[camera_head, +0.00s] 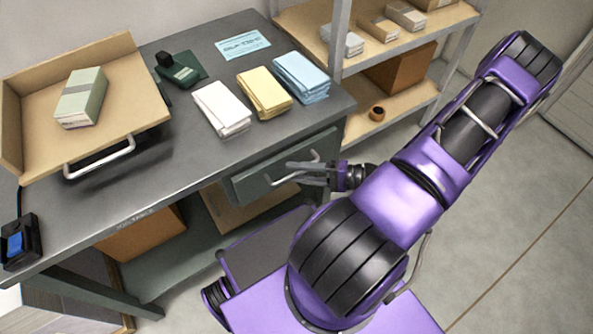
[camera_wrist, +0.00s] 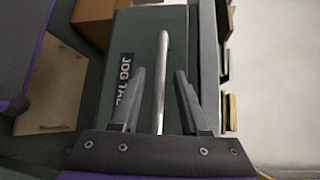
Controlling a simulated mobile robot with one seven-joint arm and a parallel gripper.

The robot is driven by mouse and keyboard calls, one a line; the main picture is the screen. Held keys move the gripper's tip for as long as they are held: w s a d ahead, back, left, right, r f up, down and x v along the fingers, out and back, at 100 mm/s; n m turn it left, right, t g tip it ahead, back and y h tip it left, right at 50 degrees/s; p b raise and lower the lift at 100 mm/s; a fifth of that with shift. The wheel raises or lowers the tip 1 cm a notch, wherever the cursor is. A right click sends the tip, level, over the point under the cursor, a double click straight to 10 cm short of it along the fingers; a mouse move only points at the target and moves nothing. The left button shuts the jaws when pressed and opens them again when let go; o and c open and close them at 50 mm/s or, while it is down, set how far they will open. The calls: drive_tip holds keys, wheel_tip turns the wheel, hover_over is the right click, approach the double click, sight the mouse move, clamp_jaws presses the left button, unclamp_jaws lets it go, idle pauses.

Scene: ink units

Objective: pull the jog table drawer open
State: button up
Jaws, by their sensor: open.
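The jog table drawer (camera_head: 250,180) is a dark green-grey front under the right part of the table's front edge. In the wrist view its front (camera_wrist: 135,35) carries a label (camera_wrist: 126,80) reading "JOG TA…", partly hidden by a finger. A silver bar handle (camera_wrist: 163,60) runs along the front. My gripper (camera_head: 300,173) is at the drawer front in the head view. In the wrist view my gripper (camera_wrist: 161,72) is open, with one finger on each side of the handle and visible gaps to it. The drawer front looks flush or nearly flush with the table.
The grey table (camera_head: 170,205) holds white (camera_head: 222,108), yellow (camera_head: 264,92) and blue (camera_head: 301,77) paper stacks. A tan tray (camera_head: 25,115) with its own silver handle (camera_head: 100,158) sits at left. A shelf unit (camera_head: 340,20) stands behind. Bare floor (camera_head: 520,225) lies at right.

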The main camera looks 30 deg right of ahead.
drive_tip(key=shift+w+a, duration=0.25)
clamp_jaws()
idle(1.4)
